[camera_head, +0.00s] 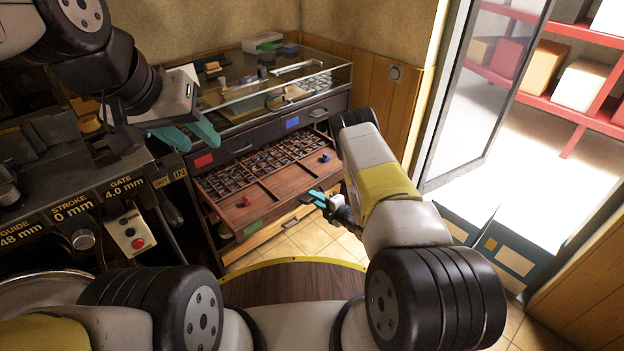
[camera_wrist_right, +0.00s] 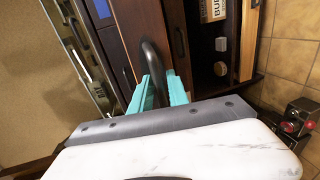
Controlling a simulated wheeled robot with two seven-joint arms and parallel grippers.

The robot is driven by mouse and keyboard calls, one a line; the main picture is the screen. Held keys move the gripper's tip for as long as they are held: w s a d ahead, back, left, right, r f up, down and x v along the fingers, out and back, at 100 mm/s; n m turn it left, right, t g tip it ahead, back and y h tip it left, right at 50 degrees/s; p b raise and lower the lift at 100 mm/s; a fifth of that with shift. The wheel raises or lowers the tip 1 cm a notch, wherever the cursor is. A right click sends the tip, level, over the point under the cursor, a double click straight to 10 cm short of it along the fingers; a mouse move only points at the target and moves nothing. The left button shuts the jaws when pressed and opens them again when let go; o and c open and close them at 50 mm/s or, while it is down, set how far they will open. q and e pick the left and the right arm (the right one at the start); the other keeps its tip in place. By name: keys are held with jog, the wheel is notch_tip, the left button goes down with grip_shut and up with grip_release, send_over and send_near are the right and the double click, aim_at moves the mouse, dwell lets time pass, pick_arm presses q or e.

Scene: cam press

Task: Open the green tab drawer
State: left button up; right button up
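My right gripper (camera_head: 318,199) is at the right part of that front. In the right wrist view a dark curved handle (camera_wrist_right: 152,62) passes between the teal fingers of the right gripper (camera_wrist_right: 160,92), which look closed on it. The part between the fingers is hidden. My left gripper (camera_head: 190,134) is open and empty, above the left of the cabinet.
Red (camera_head: 204,160) and blue (camera_head: 292,122) tabs mark upper drawers, which look shut. A light wooden drawer (camera_head: 265,236) lies below; its inside shows a labelled box (camera_wrist_right: 213,10). A glass case tops the cabinet. A machine panel (camera_head: 130,235) stands left. Tiled floor (camera_head: 315,238) is free in front.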

jog(key=v, duration=0.7)
jog(key=shift+s+d, duration=0.25)
jog(key=shift+s, duration=0.05)
jog(key=shift+w+r, duration=0.1)
jog(key=shift+r, duration=0.05)
